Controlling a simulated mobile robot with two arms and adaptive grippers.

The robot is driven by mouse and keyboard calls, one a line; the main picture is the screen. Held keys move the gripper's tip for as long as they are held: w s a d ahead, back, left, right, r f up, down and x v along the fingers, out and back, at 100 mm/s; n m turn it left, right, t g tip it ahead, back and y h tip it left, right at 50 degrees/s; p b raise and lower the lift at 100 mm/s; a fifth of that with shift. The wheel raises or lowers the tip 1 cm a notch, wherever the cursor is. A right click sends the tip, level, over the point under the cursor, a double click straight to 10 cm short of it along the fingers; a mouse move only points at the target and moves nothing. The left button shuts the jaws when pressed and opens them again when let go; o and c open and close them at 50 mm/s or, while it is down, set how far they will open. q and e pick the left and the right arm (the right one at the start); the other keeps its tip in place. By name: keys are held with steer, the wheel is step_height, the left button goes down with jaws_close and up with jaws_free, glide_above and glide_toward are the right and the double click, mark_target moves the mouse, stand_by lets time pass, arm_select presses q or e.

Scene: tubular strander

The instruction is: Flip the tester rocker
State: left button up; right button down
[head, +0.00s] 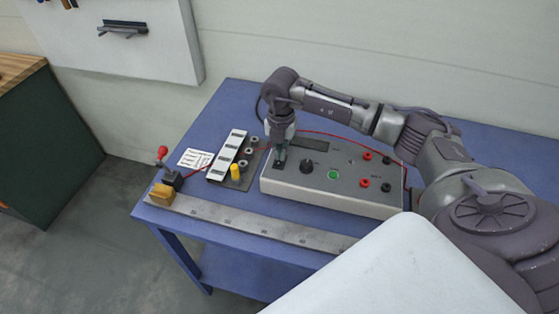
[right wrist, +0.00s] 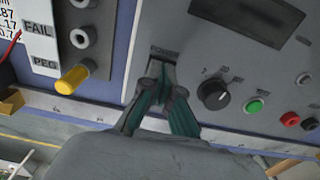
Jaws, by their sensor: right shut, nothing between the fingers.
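The tester (head: 345,190) is a light grey box on the blue table, with a dark display, a black knob (right wrist: 214,94) and a green button (right wrist: 254,106). My right gripper (head: 280,160) points down at the left end of its top panel. In the right wrist view the shut, empty fingertips (right wrist: 162,78) are just below a small label that seems to read POWER. The rocker is at best a dark patch there, mostly hidden by the fingers; I cannot tell its position or whether they touch it. My left gripper is not in view.
Left of the tester stands a dark fixture with a white labelled strip (head: 229,155), grey sockets and a yellow peg (head: 235,172). A steel ruler (head: 250,225) lies along the table's front edge. A red wire runs behind the tester. Red and black sockets fill its right side.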

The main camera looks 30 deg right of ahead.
steer(key=shift+s+f, duration=0.1)
steer(key=shift+f, duration=0.05)
steer(key=shift+r+p, duration=0.65)
steer(key=shift+r, duration=0.2)
steer(key=shift+r+p, duration=1.7)
steer(key=shift+r, duration=1)
steer(key=shift+f, duration=0.1)
